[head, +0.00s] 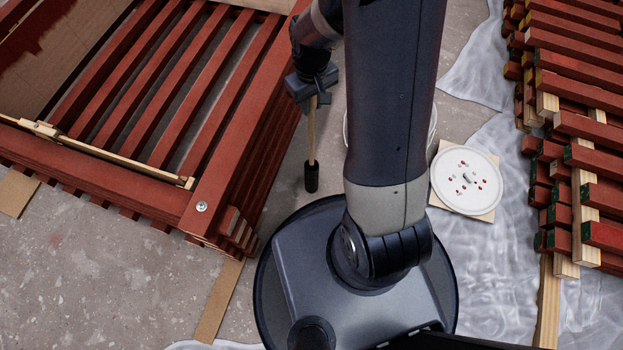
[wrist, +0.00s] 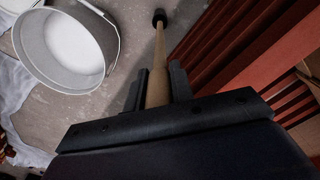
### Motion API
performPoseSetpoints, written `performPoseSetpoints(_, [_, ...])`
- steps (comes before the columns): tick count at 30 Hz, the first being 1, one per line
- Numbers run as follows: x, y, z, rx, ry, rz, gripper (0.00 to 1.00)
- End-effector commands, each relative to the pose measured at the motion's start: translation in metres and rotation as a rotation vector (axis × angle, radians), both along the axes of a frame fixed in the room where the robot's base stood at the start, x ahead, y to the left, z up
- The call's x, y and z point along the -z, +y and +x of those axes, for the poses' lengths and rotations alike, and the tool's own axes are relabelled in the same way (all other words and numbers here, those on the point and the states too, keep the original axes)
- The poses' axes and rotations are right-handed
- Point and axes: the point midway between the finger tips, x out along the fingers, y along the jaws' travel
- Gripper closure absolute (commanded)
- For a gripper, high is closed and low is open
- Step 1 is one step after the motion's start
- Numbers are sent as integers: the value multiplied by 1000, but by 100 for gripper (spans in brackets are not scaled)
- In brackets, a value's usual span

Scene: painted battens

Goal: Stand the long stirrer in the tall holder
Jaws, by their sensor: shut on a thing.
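The long stirrer, a pale wooden stick (head: 312,135) with a thick black end, hangs nearly upright below my gripper (head: 311,92), black end down. In the wrist view the stirrer (wrist: 158,65) runs between the two fingers of my gripper (wrist: 158,86), which is shut on it. A white bucket with a wire handle (wrist: 108,62) stands on the floor beside the stirrer in the wrist view, with white inside. In the head view the bucket (head: 433,130) is mostly hidden behind my arm. I cannot tell whether this bucket is the tall holder; no other upright holder shows.
A red slatted stack (head: 150,195) stands close left of the stirrer. A round white disc with red spots (head: 466,186) lies on a board at right. Stacked red battens (head: 580,80) fill the right side over plastic sheeting (head: 500,270). Bare concrete lies between.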

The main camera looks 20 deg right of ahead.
Motion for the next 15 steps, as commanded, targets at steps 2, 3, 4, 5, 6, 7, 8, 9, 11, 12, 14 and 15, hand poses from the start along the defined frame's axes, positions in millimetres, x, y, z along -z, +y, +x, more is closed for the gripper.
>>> performPoseSetpoints(2, [15,0,-1,-1,4,0,100])
performPoseSetpoints(3, [25,0,-1,-1,5,0,100])
performPoseSetpoints(4, [32,0,-2,-1,7,0,100])
performPoseSetpoints(5, [41,0,-1,-1,6,0,100])
performPoseSetpoints(6, [52,0,-2,-1,7,0,100])
performPoseSetpoints(7, [61,0,-1,-1,6,0,100])
performPoseSetpoints(8, [69,0,-1,-1,7,0,100])
performPoseSetpoints(9, [80,0,-1,-1,5,0,100])
performPoseSetpoints(11, [96,0,-1,0,6,0,100])
performPoseSetpoints(12, [106,0,-1,0,5,0,100])
performPoseSetpoints(14, [118,0,-1,0,4,0,100])
performPoseSetpoints(15, [125,0,-1,0,4,0,100])
